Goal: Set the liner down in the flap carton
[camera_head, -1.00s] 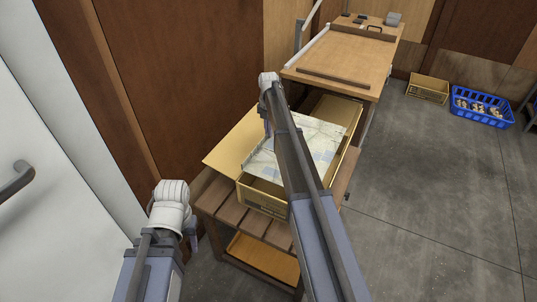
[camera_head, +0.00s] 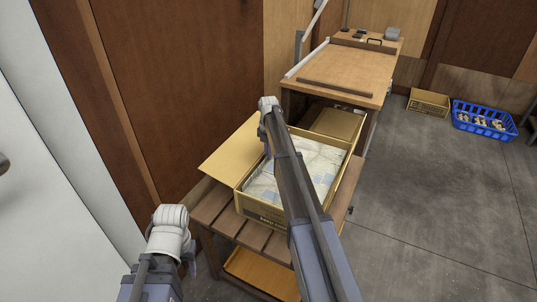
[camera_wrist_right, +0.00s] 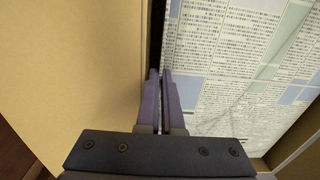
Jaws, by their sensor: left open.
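The liner (camera_head: 318,160) is a pale sheet with newsprint and blue patches. In the head view it lies inside the flap carton (camera_head: 262,212), below the rim. The carton stands on a slatted wooden stand, with one flap (camera_head: 235,158) folded out to the left. My right gripper (camera_wrist_right: 160,100) is at the liner's left edge beside the flap, its fingers nearly together on that edge. The liner's print (camera_wrist_right: 240,70) fills the right of the wrist view. My right arm hides part of the liner. My left gripper (camera_head: 190,264) is open and empty, left of the stand.
A wooden bench (camera_head: 345,72) stands behind the carton. A small carton (camera_head: 428,103) and a blue basket (camera_head: 484,121) with pale mushrooms are on the floor at the back right. A brown wall is close on the left.

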